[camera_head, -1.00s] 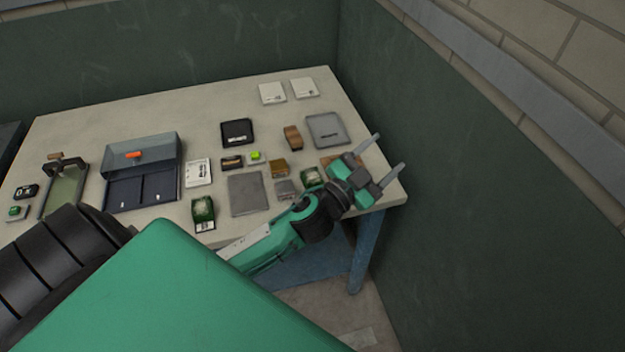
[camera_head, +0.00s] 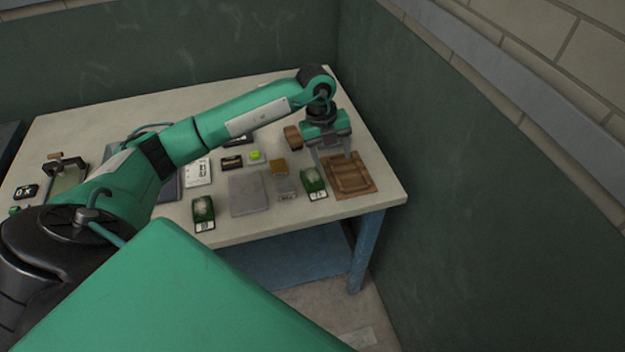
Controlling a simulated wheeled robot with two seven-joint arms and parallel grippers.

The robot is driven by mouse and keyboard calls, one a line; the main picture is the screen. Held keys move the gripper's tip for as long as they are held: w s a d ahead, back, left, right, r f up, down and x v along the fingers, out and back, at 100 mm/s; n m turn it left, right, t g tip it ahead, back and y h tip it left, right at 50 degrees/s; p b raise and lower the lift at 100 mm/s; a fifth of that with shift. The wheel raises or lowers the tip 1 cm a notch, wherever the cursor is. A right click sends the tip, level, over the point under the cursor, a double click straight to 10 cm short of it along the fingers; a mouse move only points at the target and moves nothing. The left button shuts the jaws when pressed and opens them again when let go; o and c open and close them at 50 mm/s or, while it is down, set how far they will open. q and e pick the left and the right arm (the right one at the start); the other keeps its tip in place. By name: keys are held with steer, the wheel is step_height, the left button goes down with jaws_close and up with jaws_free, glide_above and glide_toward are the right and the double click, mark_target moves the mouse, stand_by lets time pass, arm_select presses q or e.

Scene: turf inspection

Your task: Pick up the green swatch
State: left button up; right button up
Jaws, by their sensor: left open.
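Two green turf-like pieces with white labels lie on the table: one (camera_head: 313,180) at the right, one (camera_head: 203,211) near the front edge. I cannot tell which is the green swatch. A small bright green item (camera_head: 255,156) lies farther back. My left gripper (camera_head: 334,160) is open and points down, its fingers just behind and right of the right green piece, above the back of a brown wooden tray (camera_head: 350,182). Nothing shows between its fingers. My right gripper is out of view.
The table (camera_head: 265,229) also holds a grey plate (camera_head: 248,193), a tan block (camera_head: 278,168), a small grey block (camera_head: 287,189), a white card (camera_head: 198,173) and a brown item (camera_head: 292,137). My left arm covers much of the back. A dark green wall (camera_head: 450,200) stands at the right.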

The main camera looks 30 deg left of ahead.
arm_select(q)
steer(key=a+r+n+y, duration=0.1)
steer(key=a+y, duration=0.2)
steer(key=a, duration=0.3)
steer(key=p, duration=0.2)
glide_above(312, 176)
steer(key=shift+g, duration=0.3)
step_height(312, 176, down, 8)
steer(key=shift+a+r, duration=0.15)
steer(key=shift+f+p, duration=0.45)
steer(key=f, duration=0.1)
steer(key=f+p, duration=0.1)
steer(key=f, duration=0.1)
steer(key=f+p, duration=0.1)
steer(key=shift+d+f, duration=0.15)
steer(key=shift+d, duration=0.1)
steer(key=shift+f, duration=0.2)
steer(key=c, duration=0.7)
steer(key=shift+r, duration=0.1)
step_height(312, 176, up, 20)
steer(key=b, duration=0.5)
